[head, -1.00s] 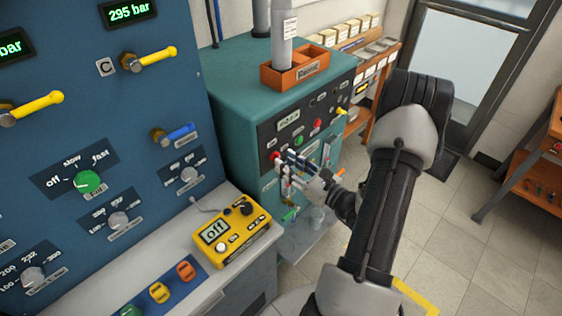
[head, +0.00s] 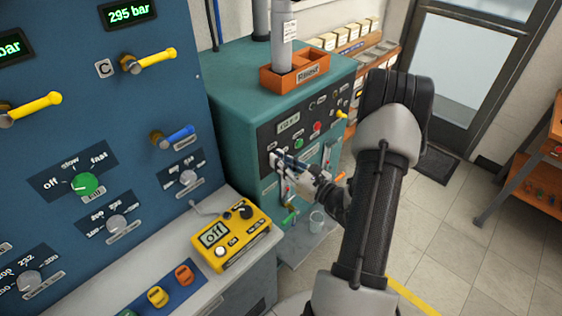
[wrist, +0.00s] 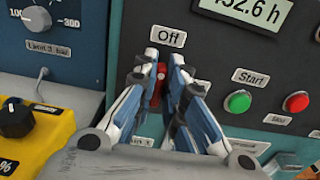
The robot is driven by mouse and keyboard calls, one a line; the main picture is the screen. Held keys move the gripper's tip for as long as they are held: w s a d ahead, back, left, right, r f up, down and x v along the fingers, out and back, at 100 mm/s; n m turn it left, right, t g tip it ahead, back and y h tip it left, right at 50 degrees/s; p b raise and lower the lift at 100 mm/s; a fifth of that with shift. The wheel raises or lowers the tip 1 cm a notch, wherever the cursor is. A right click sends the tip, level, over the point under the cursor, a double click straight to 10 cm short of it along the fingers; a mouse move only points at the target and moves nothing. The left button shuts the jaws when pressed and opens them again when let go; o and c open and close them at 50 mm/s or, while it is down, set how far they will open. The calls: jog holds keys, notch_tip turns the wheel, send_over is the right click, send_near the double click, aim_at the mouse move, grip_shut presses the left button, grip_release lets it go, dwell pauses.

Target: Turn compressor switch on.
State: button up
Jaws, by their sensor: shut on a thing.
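The compressor is the teal cabinet (head: 225,90) with a dark control panel (wrist: 215,60). In the head view my gripper (head: 277,158) is at the panel's left end, where the fingers hide the switch.
A green Start button (wrist: 238,102) and a red button (wrist: 297,103) lie right of my fingers. An hour display (wrist: 238,14) is above. A yellow device (head: 232,236) reading "off" stands on the bench at left.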

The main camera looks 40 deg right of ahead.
jog(key=shift+p, duration=0.3)
grip_shut()
jog(key=m+p, duration=0.3)
jog(key=m, duration=0.3)
jog(key=f+m+p, duration=0.1)
jog(key=m+p, duration=0.2)
jog(key=m, duration=0.3)
jog(key=d+m+p, duration=0.1)
jog(key=m+p, duration=0.3)
jog(key=m, duration=0.1)
jog(key=shift+d+f+m, duration=0.1)
jog(key=shift+f+m, duration=0.05)
jog(key=shift+m, duration=0.25)
jog(key=o, duration=0.6)
grip_release()
jog(key=shift+o, duration=0.2)
